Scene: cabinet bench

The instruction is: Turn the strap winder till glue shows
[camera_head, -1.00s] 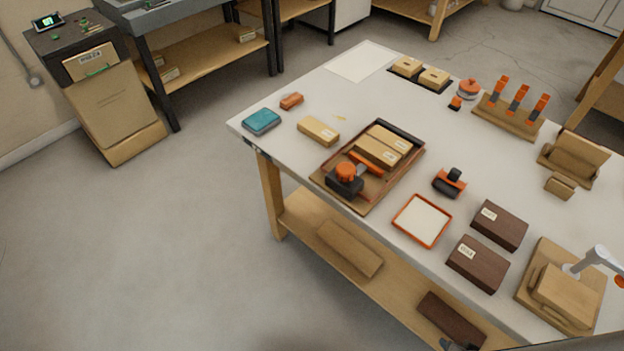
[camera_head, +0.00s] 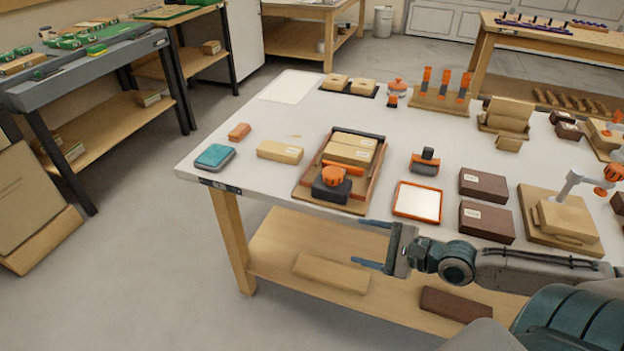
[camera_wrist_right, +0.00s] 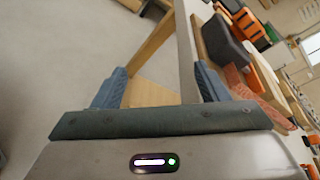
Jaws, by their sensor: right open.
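What looks like the strap winder is an orange round knob (camera_head: 333,175) on a dark block (camera_head: 331,190). It sits at the near end of a brown wooden tray (camera_head: 304,187) on the bench. Two tan labelled boxes (camera_head: 350,148) lie in the tray behind it, with a red-orange strip between. My right gripper (camera_head: 358,243) is open and empty in front of the bench's near edge, apart from the winder and below it in the picture. The right wrist view shows its two blue fingers (camera_wrist_right: 157,88) spread, with a dark block (camera_wrist_right: 228,45) beyond the right finger. My left gripper is not in view.
An orange-rimmed white tray (camera_head: 417,201), dark brown boxes (camera_head: 486,222) and a black-orange tool (camera_head: 425,162) lie right of the winder. A tan box (camera_head: 280,152) and a teal case (camera_head: 215,156) lie left. The bench's near left corner has bare top.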

